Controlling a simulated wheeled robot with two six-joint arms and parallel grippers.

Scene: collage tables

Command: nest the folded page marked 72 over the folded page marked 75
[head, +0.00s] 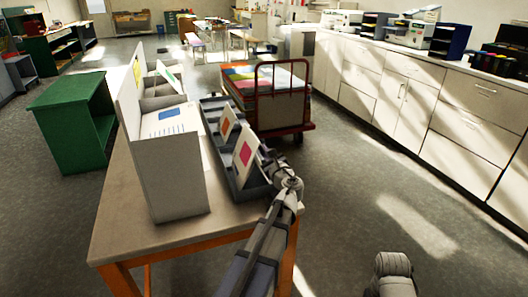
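A folded page with a magenta patch (244,154) stands tilted in a dark grey divided tray (262,192) on the near table. A folded page with an orange patch (227,126) stands behind it in the same tray. No number can be read on either, so I cannot tell which is 72 or 75. My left gripper (274,165) is at the tray's right edge, close beside the magenta-patched page. Its fingers are small and partly hidden, and I cannot tell whether they touch the page. My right gripper is out of view; part of my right arm shows at the bottom.
A pale upright divider box (174,178) holding printed sheets stands left of the tray. A red-framed cart (291,108) is beyond the table's right side. A green shelf (65,125) is at left, white cabinets (407,100) at right. Floor between is clear.

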